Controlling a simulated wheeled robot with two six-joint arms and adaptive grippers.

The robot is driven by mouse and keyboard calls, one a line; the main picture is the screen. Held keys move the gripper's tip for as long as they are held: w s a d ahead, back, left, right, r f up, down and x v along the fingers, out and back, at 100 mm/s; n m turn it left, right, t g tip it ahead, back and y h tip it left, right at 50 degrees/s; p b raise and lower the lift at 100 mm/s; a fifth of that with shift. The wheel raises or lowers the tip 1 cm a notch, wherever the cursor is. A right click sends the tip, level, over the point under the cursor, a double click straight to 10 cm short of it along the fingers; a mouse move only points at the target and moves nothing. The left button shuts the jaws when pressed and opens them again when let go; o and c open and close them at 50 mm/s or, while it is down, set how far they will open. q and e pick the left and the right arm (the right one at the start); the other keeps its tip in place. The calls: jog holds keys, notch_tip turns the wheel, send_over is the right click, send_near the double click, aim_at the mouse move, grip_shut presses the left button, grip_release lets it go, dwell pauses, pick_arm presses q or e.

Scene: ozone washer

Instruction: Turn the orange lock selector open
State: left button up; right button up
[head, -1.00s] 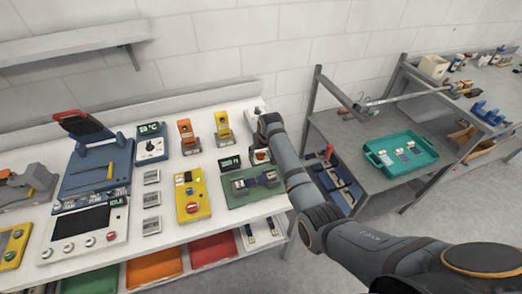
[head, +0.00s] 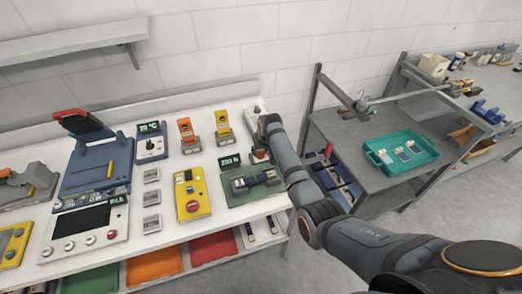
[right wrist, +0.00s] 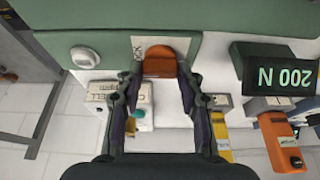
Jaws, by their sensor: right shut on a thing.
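The orange lock selector (right wrist: 160,62) is a rounded orange-brown knob on a white plate, set in the green panel (right wrist: 95,18) in the right wrist view. In the head view a small part of it (head: 260,154) shows beside the end of my right arm, at the right end of the white bench. My right gripper (right wrist: 160,76) has one finger on each side of the knob and is shut on it. The exact finger contact is hard to see. My left gripper is in neither view.
A yellow control box (head: 190,192) and orange and yellow devices stand left of my arm. A teal tray (head: 432,160) sits on the grey side bench.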

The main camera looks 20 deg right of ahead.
jog(key=shift+n, duration=0.3)
jog(key=shift+d+r+n+y+p, duration=0.1)
jog(key=shift+n+y+p, duration=0.2)
jog(key=shift+n+p, duration=0.25)
jog(key=shift+n+y, duration=0.4)
jog(key=shift+n, duration=0.55)
jog(key=shift+w+d+n+g+y, duration=0.1)
jog(key=shift+n+g+y, duration=0.2)
jog(key=shift+n, duration=0.6)
jog(key=n+b, duration=0.1)
jog(key=n, duration=0.1)
jog(key=shift+f+n+g+y+b, duration=0.25)
jog(key=shift+n+g+y+b, duration=0.05)
jog(key=shift+y+b, duration=0.1)
jog(key=n+g+b, duration=0.1)
jog(key=n+b, duration=0.2)
jog(key=b, duration=0.1)
jog(key=n+g+y+b, duration=0.1)
jog(key=n+b, duration=0.2)
jog(key=b, duration=0.2)
jog(key=n+g+b, duration=0.1)
jog(key=n+b, duration=0.2)
jog(key=b, duration=0.2)
jog(key=shift+w+d+f+y, duration=0.1)
jog(key=shift+w+y, duration=0.15)
jog(key=shift+y, duration=0.05)
jog(key=shift+r+n+g+b, duration=0.25)
jog(key=shift+n+b, duration=0.25)
jog(key=shift+b, duration=0.3)
